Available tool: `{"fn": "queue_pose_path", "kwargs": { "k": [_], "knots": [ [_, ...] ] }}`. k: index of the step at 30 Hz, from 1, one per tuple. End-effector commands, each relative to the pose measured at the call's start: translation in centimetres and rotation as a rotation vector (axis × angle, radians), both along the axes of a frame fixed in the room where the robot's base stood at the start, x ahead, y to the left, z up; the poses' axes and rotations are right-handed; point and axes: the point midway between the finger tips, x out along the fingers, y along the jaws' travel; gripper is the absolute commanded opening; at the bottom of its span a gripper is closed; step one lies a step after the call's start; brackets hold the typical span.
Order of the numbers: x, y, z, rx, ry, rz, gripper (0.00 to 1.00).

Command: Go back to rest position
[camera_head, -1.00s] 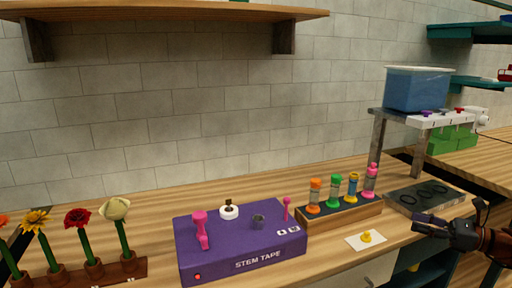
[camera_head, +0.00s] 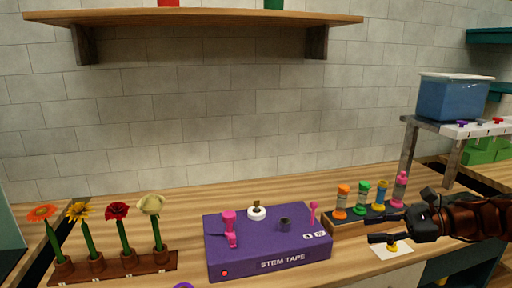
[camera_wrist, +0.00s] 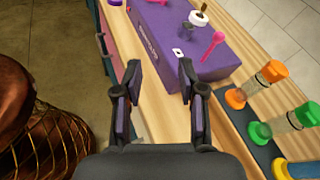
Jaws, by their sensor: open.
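My gripper (camera_head: 375,226) is open and empty in the head view. It is at the right, beside the front of the tube rack and above the white card's left part. In the wrist view my gripper (camera_wrist: 160,76) has its two fingers spread with nothing between them. The purple STEM TAPE box (camera_head: 262,258) stands on the bench to its left. It also shows in the wrist view (camera_wrist: 200,52), ahead of the fingers.
A rack (camera_head: 345,230) holds several colored tubes, partly hidden by my gripper. A white card (camera_head: 380,252) bears a small yellow piece. A flower stand (camera_head: 125,266) is at left. A wooden shelf (camera_head: 200,17) is above. A blue tub (camera_head: 452,98) sits on a raised stand.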

Motion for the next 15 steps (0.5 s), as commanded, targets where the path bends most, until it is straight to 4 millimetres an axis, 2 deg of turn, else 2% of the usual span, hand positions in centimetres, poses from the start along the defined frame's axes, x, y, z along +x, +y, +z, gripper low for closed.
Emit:
{"fn": "queue_pose_path", "kwargs": {
  "k": [1, 6, 12, 15],
  "knots": [
    [-0.8, 2.4, 0.6, -0.045, -0.019, 0.055, 0.4],
    [-4.0, 8.7, 0.6, -0.194, -0.086, 0.23, 0.4],
    [-8.9, 14.0, -0.4, -0.373, -0.171, 0.436, 0.4],
    [-11.5, 15.7, -1.0, -0.465, -0.219, 0.536, 0.4]
  ]
}}
